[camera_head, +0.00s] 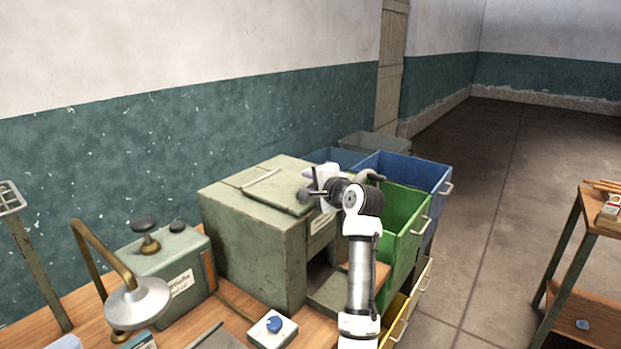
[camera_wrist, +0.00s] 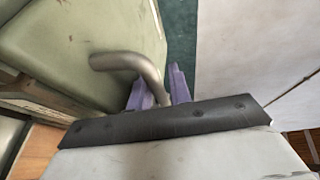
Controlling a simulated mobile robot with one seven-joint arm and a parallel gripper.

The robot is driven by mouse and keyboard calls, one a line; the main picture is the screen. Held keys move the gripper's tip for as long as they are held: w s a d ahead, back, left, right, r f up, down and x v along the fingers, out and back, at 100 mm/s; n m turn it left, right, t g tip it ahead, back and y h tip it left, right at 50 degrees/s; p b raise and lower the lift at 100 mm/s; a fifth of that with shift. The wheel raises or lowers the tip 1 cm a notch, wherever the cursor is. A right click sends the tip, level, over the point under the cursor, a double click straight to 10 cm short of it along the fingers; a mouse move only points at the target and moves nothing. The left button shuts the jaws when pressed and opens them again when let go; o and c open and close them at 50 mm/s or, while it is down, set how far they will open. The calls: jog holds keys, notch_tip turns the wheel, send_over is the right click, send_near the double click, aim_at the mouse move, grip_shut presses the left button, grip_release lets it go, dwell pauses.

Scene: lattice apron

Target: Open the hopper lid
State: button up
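The hopper (camera_head: 250,245) is a worn green metal box on the bench. Its lid (camera_head: 285,185) lies flat on top and looks closed. In the wrist view, the lid (camera_wrist: 80,40) fills the upper left, and a grey curved handle (camera_wrist: 118,62) sticks out from its edge. My gripper (camera_head: 312,182) is at the lid's right front edge. In the wrist view, the purple fingers of my gripper (camera_wrist: 160,88) stand on both sides of the handle, close against it, and look shut on it. The handle's far end is hidden between the fingers and behind the gripper body.
Green (camera_head: 405,225) and blue (camera_head: 430,180) bins stand right of the hopper, close behind my arm. A green box (camera_head: 175,265), a lamp (camera_head: 138,300) and a blue-knobbed switch box (camera_head: 272,328) occupy the bench. A shelf (camera_head: 575,260) stands far right; the floor between is clear.

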grip_shut()
jog(key=shift+a+r, duration=0.1)
dwell(0.4)
